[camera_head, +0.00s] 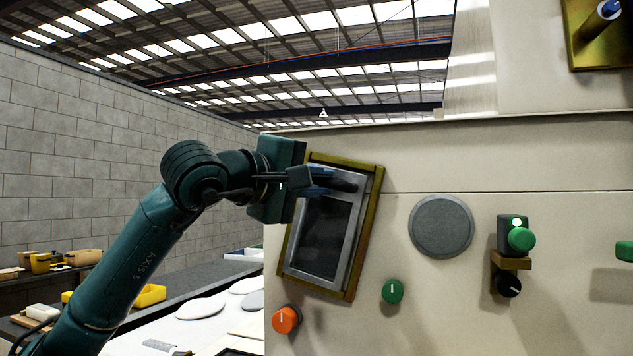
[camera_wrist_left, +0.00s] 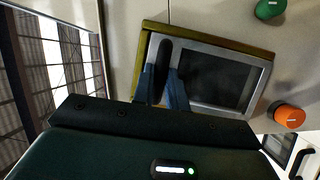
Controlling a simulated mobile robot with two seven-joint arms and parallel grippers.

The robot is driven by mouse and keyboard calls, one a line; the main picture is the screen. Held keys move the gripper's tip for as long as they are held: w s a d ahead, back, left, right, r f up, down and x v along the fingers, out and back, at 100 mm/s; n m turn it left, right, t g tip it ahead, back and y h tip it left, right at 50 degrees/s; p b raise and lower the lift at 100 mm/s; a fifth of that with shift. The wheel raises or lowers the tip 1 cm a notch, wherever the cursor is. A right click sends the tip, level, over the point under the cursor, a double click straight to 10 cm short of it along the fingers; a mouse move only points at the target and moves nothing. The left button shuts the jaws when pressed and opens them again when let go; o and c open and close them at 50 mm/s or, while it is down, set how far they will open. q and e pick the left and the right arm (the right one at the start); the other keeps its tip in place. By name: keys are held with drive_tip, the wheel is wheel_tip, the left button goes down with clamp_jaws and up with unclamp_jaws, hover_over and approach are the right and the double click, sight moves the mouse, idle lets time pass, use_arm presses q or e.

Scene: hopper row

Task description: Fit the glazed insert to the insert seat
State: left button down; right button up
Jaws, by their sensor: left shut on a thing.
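The glazed insert (camera_head: 325,237) is a dark pane in a silver-grey frame. It lies within the outline of the olive-yellow insert seat (camera_head: 371,215) on the pale panel, both leaning at a similar slant. I cannot tell whether it is fully down in the seat. My left gripper (camera_head: 322,183) is shut on the insert's dark handle at its upper end. In the left wrist view, the blue fingers (camera_wrist_left: 165,88) close on the dark handle (camera_wrist_left: 164,58), beside the pane of the insert (camera_wrist_left: 218,80); the seat's edge (camera_wrist_left: 215,33) shows along the top. My right gripper is out of view.
An orange knob (camera_head: 286,320) and a green knob (camera_head: 392,291) stick out below the seat. A round grey disc (camera_head: 441,226) and a green button unit (camera_head: 516,238) are to the right. A bench (camera_head: 195,282) with trays and yellow containers stands at left.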

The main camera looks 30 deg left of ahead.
use_arm(q)
drive_tip(key=shift+r, duration=0.1)
drive_tip(key=shift+w, duration=0.1)
drive_tip(key=shift+w+a+p, duration=0.2)
drive_tip(key=shift+w+p, duration=0.1)
drive_tip(key=shift+w, duration=0.3)
drive_tip(key=shift+w+a+p, duration=0.15)
drive_tip(key=shift+w+p, duration=0.1)
drive_tip(key=shift+w, duration=0.3)
drive_tip(key=c, duration=1.3)
unclamp_jaws()
